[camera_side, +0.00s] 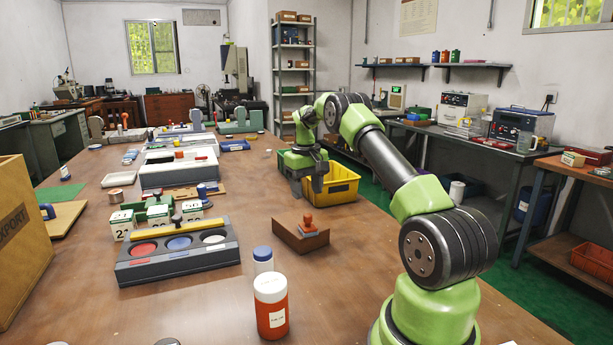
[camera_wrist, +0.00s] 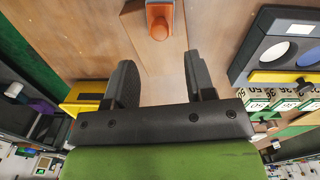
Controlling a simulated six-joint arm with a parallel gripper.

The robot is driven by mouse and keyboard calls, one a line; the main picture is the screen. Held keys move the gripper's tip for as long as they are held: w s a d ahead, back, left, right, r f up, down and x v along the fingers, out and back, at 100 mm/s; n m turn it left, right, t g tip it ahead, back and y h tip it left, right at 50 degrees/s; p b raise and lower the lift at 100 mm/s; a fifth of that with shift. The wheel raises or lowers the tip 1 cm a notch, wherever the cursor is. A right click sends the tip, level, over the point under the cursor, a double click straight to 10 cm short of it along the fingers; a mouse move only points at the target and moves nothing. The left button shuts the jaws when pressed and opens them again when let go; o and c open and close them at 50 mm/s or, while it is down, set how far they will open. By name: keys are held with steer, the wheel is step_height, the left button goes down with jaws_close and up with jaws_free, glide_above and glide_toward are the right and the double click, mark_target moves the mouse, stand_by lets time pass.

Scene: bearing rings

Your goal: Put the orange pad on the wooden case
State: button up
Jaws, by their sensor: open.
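The orange piece (camera_wrist: 159,22) also shows at the top of the wrist view. A dark tray (camera_side: 178,268) to the left holds a red-orange round pad (camera_side: 143,249) beside a blue and a pale one. A wooden case (camera_side: 24,235) marked EXPORT stands at the left edge, partly out of frame. My gripper (camera_side: 314,186) is open, fingers down, beyond the brown block. In the wrist view my gripper (camera_wrist: 160,72) has nothing between its fingers.
A yellow bin (camera_side: 345,185) stands right beside my gripper. Green and white numbered boxes (camera_side: 157,214) stand behind the tray. A red jar (camera_side: 271,307) and a blue-capped bottle (camera_side: 263,260) stand in front of the block. Bare table lies between the tray and the block.

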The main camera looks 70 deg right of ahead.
mark_target(306, 215)
steer(key=w+a+r+n+t, duration=0.1)
steer(key=w+a+r, duration=0.2)
steer(key=a+r, duration=0.7)
steer(key=s+a+r+n+t, duration=0.1)
steer(key=s+a+r+t, duration=0.2)
steer(key=a+r, duration=0.65)
steer(key=s+a+f+n+t+y, duration=0.1)
steer(key=s+a+f+t+y, duration=0.1)
steer(key=s+a, duration=1.3)
steer(key=shift+s+a+f+t, duration=0.15)
steer(key=shift+a+f+t, duration=0.05)
steer(key=shift+f+t, duration=0.55)
